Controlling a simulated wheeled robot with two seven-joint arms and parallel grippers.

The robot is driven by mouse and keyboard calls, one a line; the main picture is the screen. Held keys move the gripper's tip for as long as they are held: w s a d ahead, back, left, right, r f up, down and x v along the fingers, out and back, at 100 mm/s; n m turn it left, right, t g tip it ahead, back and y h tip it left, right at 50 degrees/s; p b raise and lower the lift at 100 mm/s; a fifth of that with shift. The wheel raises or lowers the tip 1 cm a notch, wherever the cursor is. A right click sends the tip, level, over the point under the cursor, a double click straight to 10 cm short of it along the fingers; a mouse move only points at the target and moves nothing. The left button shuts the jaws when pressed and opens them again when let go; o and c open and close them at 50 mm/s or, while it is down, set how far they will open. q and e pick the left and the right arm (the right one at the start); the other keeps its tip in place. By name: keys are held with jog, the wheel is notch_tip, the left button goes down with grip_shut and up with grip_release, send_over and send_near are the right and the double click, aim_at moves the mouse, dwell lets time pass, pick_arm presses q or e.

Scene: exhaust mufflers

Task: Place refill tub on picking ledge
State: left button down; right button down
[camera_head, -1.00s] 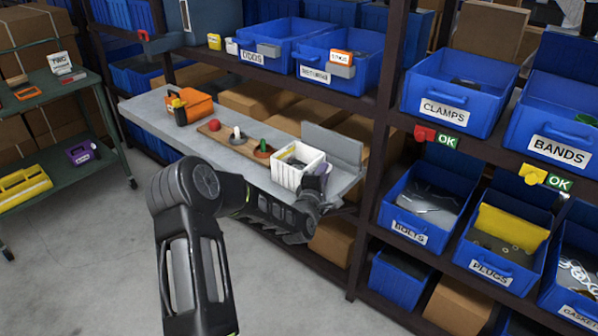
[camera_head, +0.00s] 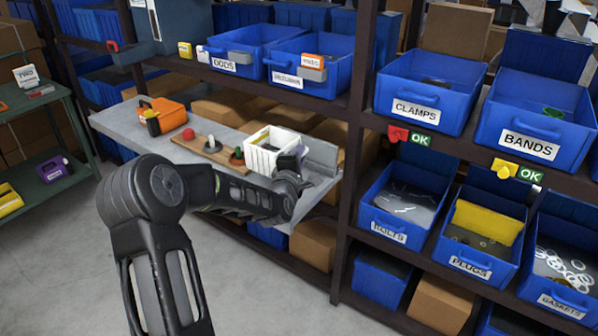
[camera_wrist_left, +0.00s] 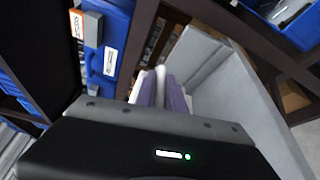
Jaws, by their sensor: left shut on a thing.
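The refill tub appears to be the small white open bin (camera_head: 262,158) at the right end of the grey picking ledge (camera_head: 118,121), near its upright grey panel (camera_head: 322,154). My left gripper (camera_head: 299,157) is at the tub's right side and shut on it; the fingertips are small and partly hidden. In the left wrist view two pale and purple finger-like shapes show between my gripper body and the grey ledge panel (camera_wrist_left: 205,65). I cannot tell whether the tub's base touches the ledge. My right gripper is not in view.
A wooden board (camera_head: 205,147) with a red ball (camera_head: 188,133) and cone-like pieces lies left of the tub. An orange case (camera_head: 163,114) stands farther left. Blue bins, such as CLAMPS (camera_head: 428,92) and BOLTS (camera_head: 408,212), fill the shelves at right.

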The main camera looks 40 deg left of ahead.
pick_arm(q)
notch_tip(320, 180, up, 2)
jog(key=shift+r, duration=0.25)
dwell(0.5)
jog(key=s+d+f+m+h, duration=0.1)
jog(key=d+f+h, duration=0.1)
jog(key=d, duration=0.8)
jog(key=s+d+f+m+t+h, duration=0.1)
jog(key=d+f, duration=0.3)
jog(key=d, duration=0.5)
jog(key=s+d+f+m+h+p, duration=0.1)
jog(key=s+d+f+m+h, duration=0.1)
jog(key=d, duration=0.8)
jog(key=shift+s+d+f+m+h, duration=0.4)
jog(key=shift+s+h, duration=0.25)
jog(key=shift+h, duration=0.25)
